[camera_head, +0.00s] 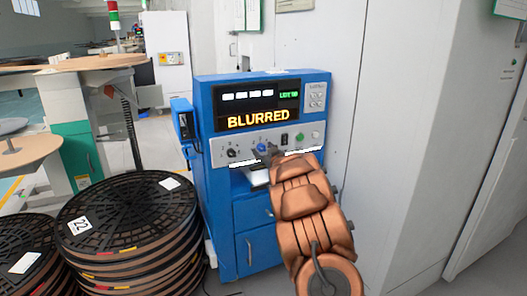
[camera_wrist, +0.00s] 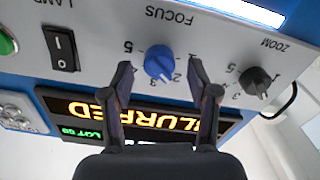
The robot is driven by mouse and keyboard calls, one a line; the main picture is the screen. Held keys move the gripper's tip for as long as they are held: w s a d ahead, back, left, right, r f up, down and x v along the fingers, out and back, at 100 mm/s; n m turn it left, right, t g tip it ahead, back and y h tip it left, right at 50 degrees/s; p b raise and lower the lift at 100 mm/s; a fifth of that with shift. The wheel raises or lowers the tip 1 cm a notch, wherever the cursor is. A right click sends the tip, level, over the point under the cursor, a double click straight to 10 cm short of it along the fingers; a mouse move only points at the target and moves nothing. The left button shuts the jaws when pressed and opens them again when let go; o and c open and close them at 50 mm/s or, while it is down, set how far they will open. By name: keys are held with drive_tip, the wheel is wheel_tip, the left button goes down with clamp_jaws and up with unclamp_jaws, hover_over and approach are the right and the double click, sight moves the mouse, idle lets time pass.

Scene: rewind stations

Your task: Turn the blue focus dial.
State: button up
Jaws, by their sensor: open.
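The blue focus dial (camera_wrist: 159,62) sits on the grey control panel under the label FOCUS, which appears upside down in the wrist view. Its number marks are partly visible around it. My gripper (camera_wrist: 160,72) is open, with one finger on each side of the dial; I see gaps between the fingers and the dial. In the head view the dial (camera_head: 262,147) shows just left of my gripper (camera_head: 274,158), at the front of the blue station (camera_head: 245,200). The station's display (camera_head: 257,118) reads BLURRED in orange.
A black zoom dial (camera_wrist: 257,82) is on the panel beside the focus dial. A black lamp rocker switch (camera_wrist: 61,48) and a green button (camera_wrist: 5,43) are on the other side. Stacked black reels (camera_head: 125,215) stand left of the station, and a pale cabinet (camera_head: 420,130) stands to its right.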

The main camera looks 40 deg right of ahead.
drive_tip(key=shift+w+d, duration=0.15)
drive_tip(key=shift+w, duration=0.2)
clamp_jaws()
idle(0.4)
